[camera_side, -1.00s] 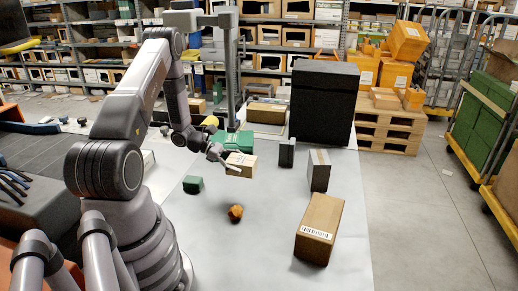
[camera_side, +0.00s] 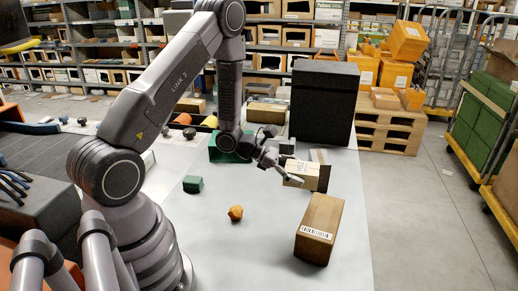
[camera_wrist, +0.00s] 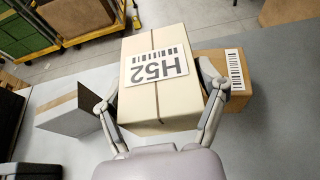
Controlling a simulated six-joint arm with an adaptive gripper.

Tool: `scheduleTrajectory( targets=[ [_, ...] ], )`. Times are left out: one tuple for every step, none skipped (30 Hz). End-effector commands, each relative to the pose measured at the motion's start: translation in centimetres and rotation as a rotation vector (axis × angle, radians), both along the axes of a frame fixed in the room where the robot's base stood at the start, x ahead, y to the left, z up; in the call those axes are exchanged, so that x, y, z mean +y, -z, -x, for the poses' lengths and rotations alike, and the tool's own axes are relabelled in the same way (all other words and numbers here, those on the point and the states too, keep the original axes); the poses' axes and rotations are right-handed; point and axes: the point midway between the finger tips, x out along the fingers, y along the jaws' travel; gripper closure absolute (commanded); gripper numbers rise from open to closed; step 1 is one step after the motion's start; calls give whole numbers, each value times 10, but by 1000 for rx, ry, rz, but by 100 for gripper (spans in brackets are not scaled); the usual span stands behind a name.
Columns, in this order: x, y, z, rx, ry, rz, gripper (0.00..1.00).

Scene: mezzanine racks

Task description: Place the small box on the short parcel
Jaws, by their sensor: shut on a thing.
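My gripper (camera_side: 280,168) is shut on the small box (camera_side: 299,174), a cream carton with a strap line and an "H52" label. In the wrist view my gripper (camera_wrist: 166,108) has one finger on each side of the small box (camera_wrist: 150,98), which is held above the table. A brown carton with a barcode label (camera_side: 319,230) stands nearer the front. It shows at right in the wrist view (camera_wrist: 236,100). A grey-sided box with a brown top (camera_side: 320,156) is partly hidden behind the held box. I cannot tell which one is the short parcel.
A small green block (camera_side: 193,184) and an orange lump (camera_side: 236,213) lie on the grey table (camera_side: 250,260). A large black box (camera_side: 324,103) stands at the back right. A green bin (camera_side: 222,148) is behind my arm. The front middle of the table is clear.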

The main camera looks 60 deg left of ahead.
Motion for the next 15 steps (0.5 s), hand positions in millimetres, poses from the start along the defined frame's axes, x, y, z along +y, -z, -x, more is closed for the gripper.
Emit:
scheduleTrajectory(
  targets=[
    [-21,-3,-6,-4,9,0,68],
    [-30,-5,-9,-5,7,1,68],
    [-41,-7,-13,-6,6,2,68],
    [-47,-8,-15,-7,2,3,68],
    [-53,-9,-16,-9,1,3,68],
    [-60,-10,-18,-9,-2,4,68],
    [-64,-11,-19,-9,-3,3,68],
    [-67,-11,-20,-10,-5,4,68],
    [-71,-9,-20,-10,-6,4,68],
    [-72,-6,-20,-9,-6,5,68],
    [-73,-2,-21,-8,-9,5,68],
    [-74,5,-21,-7,-11,7,68],
    [-74,10,-21,-6,-10,6,68],
    [-74,15,-21,-6,-10,5,68],
    [-74,21,-21,-7,-11,6,68]
  ],
)
